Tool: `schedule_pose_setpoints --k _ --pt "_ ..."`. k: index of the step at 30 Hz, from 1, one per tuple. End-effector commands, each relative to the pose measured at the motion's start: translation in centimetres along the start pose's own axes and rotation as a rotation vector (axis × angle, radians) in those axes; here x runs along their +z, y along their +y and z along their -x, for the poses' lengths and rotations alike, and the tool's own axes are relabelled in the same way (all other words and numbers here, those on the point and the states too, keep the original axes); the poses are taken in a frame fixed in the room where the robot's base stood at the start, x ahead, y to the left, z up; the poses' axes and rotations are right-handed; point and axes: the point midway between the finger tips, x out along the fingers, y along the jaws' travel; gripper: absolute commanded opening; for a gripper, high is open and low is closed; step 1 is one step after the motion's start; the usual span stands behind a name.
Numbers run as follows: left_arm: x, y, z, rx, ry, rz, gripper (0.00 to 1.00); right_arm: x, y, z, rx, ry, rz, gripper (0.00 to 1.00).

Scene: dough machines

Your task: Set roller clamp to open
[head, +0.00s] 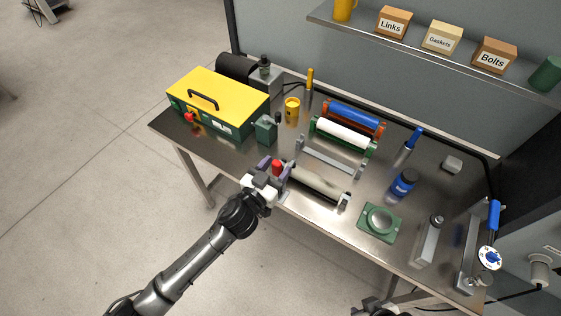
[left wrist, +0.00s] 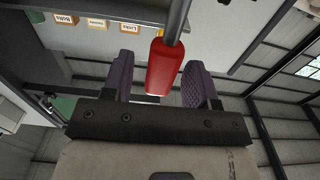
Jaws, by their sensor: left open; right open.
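The roller clamp lever has a red grip (head: 276,167) at the left end of the grey roller (head: 320,185) near the table's front edge. My left gripper (head: 268,176) is at this red grip, its purple fingers apart. In the left wrist view the red grip (left wrist: 163,68) on a grey rod lies between the two open fingers (left wrist: 160,85), nearer the right one. I cannot tell whether either finger touches it. The fingers of my right gripper do not show.
A yellow-and-green machine (head: 218,100) stands left, with a green box (head: 265,129) beside it. Orange-blue (head: 353,118) and white-green rollers (head: 343,134) lie behind. A green round-dished block (head: 380,222) and blue jar (head: 403,184) stand right. A shelf (head: 420,52) hangs above.

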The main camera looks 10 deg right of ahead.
Motion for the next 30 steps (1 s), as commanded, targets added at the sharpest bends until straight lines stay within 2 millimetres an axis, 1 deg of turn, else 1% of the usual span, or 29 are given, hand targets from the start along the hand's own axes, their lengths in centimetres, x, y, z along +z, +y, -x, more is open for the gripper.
schedule_pose_setpoints --k 1,3,7,12,19,20,30 --pt "0.0 0.0 -0.7 0.0 0.0 0.001 0.53 0.0 0.0 -0.1 0.0 0.0 0.0 0.43" --pt "0.0 0.0 -1.3 -0.001 0.0 0.001 0.53 0.0 0.0 -0.2 0.0 0.0 0.0 0.43" --pt "0.1 0.0 -2.1 -0.001 0.0 0.0 0.53 0.1 0.0 -0.2 -0.001 0.0 -0.001 0.43" --pt "0.0 0.0 -2.5 -0.001 0.0 0.0 0.53 0.0 -0.1 -0.3 -0.003 0.001 -0.004 0.43" --pt "0.0 0.0 -2.5 -0.001 -0.001 0.0 0.53 0.0 -0.3 -0.3 -0.007 0.001 -0.009 0.43" --pt "0.0 0.0 -2.5 -0.001 -0.001 0.0 0.51 0.0 -0.3 -0.3 -0.008 0.001 -0.01 0.43" --pt "0.0 0.0 -2.5 -0.001 -0.001 0.001 0.19 0.0 -0.3 -0.3 -0.009 0.001 -0.01 0.43"
